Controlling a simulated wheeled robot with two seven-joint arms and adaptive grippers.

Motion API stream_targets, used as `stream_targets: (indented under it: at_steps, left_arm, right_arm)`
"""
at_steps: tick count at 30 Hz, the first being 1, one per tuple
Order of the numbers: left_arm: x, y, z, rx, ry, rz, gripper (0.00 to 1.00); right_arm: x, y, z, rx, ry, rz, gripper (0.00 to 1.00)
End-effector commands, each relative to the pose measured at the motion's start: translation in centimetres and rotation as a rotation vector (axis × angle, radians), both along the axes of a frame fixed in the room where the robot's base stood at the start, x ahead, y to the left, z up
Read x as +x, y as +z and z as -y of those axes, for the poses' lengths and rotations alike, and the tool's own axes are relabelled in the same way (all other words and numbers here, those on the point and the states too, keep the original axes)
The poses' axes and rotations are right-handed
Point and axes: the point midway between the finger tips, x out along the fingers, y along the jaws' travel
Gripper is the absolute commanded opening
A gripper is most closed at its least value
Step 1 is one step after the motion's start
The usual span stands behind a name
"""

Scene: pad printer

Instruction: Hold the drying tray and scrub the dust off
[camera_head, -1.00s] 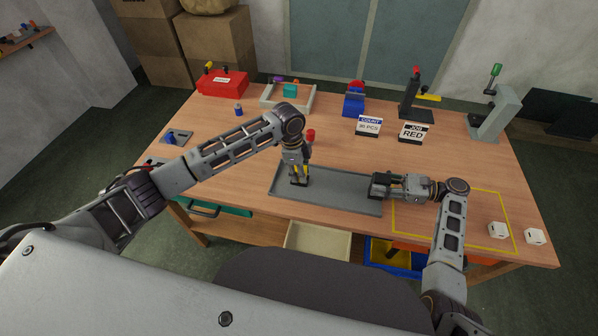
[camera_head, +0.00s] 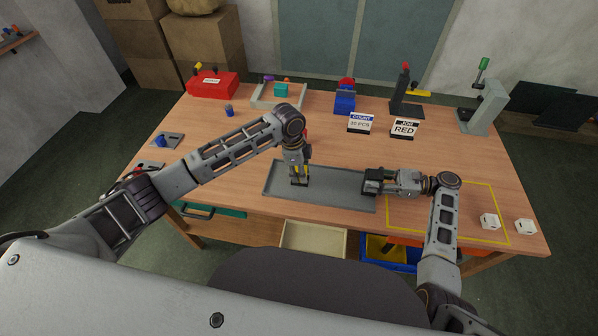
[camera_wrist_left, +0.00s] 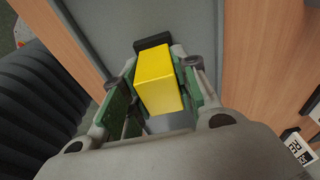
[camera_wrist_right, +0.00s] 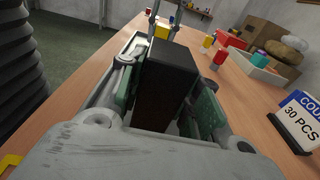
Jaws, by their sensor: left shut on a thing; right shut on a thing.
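The grey drying tray (camera_head: 335,188) lies flat on the table in front of me. My left gripper (camera_head: 299,180) points down over the left part of the tray. It is shut on a yellow block-shaped scrubber (camera_wrist_left: 158,80) with a black lower part, at or just above the tray floor; contact cannot be told. My right gripper (camera_head: 374,187) lies level at the tray's right end, shut on a black block (camera_wrist_right: 168,75) that looks like the tray's grip. How the block joins the tray is hidden. I cannot make out dust on the tray.
A yellow outline (camera_head: 448,212) is right of the tray, with two white cubes near its right edge. Two signs (camera_head: 361,123) (camera_head: 404,129) stand behind. A red cylinder (camera_wrist_right: 217,60) stands behind the left gripper. An open drawer (camera_head: 313,239) is below the front edge.

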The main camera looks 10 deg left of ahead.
Motion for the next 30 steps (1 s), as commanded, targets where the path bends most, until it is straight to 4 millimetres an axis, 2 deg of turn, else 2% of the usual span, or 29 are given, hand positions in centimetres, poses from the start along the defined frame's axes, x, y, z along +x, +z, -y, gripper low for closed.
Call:
stream_targets:
  at_steps: [1,12,30]
  left_arm:
    - [-0.1,-0.2,0.3,-0.001,-0.001,-0.002,0.08]
    - [-0.1,-0.1,2.0,-0.001,-0.001,-0.003,0.08]
    - [-0.1,-0.1,2.6,0.0,-0.001,-0.002,0.08]
  right_arm:
    - [-0.2,-0.6,0.0,-0.007,0.0,-0.01,0.0]
    - [-0.2,-0.6,0.0,-0.007,0.001,-0.009,0.0]
    - [-0.2,-0.6,0.0,-0.007,0.001,-0.009,0.0]
